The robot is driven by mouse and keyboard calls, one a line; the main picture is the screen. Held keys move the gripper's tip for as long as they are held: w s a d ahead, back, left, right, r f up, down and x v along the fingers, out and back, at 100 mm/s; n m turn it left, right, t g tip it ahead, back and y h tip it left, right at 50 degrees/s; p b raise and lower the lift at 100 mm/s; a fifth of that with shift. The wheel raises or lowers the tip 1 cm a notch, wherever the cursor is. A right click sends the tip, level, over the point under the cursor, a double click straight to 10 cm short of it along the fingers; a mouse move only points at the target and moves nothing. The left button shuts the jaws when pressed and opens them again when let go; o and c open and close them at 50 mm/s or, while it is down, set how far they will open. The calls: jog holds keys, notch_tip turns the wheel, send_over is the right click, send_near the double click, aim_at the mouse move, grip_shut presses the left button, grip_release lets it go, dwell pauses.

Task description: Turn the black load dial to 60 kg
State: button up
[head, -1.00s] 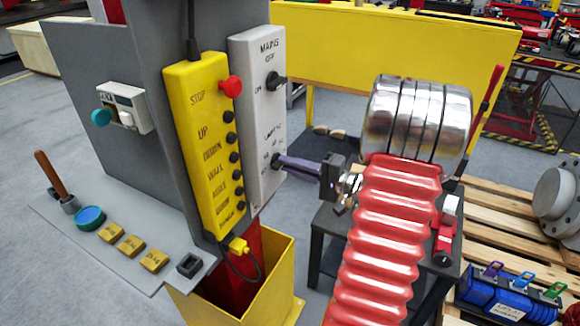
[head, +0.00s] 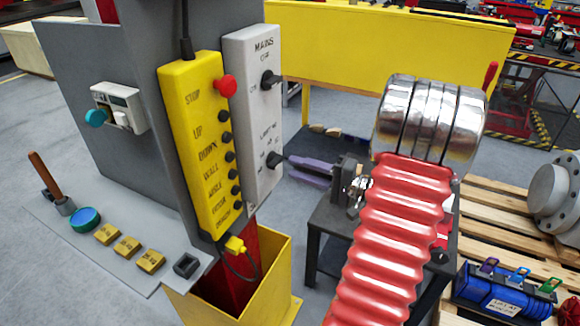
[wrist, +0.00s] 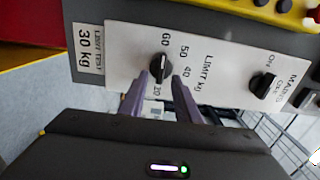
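The black load dial (head: 274,160) is low on the white panel (head: 252,120). In the wrist view, the dial (wrist: 161,66) sits beside the printed numbers 60, 50, 40 and 20 under "LIMIT kg". I cannot tell for sure which number its pointer faces. My gripper (head: 290,167) is just right of the dial, clear of it in the head view. Its two purple fingers are apart and empty. In the wrist view the open fingertips (wrist: 168,76) point at the dial's lower edge and partly cover the scale near 20.
The black mains switch (head: 270,79) is above the dial on the same panel. A yellow button box (head: 197,140) with a red stop button (head: 226,86) hangs just left. A "LIMIT TEST 30 kg" label (wrist: 88,53) is beside the panel. A yellow bin (head: 275,285) stands below.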

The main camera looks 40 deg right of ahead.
jog(key=v, duration=0.9)
jog(key=shift+s, duration=0.25)
dwell(0.4)
jog(key=s+a+f+g, duration=0.2)
jog(key=a+f+g, duration=0.35)
jog(key=a, duration=0.25)
jog(key=s+a+f+g, duration=0.3)
jog(key=a+f+g, duration=0.1)
jog(key=a+g, duration=0.35)
jog(key=w+a+r+n+h, duration=0.1)
jog(key=a+r+n+h, duration=0.2)
jog(key=a+r+n, duration=0.4)
jog(key=w+a+r+n+t+h, duration=0.1)
jog(key=a+r+n+h, duration=0.2)
jog(key=a+r+n, duration=0.4)
jog(key=a, duration=0.7)
jog(key=shift+w+t, duration=0.25)
jog(key=shift+t, duration=0.05)
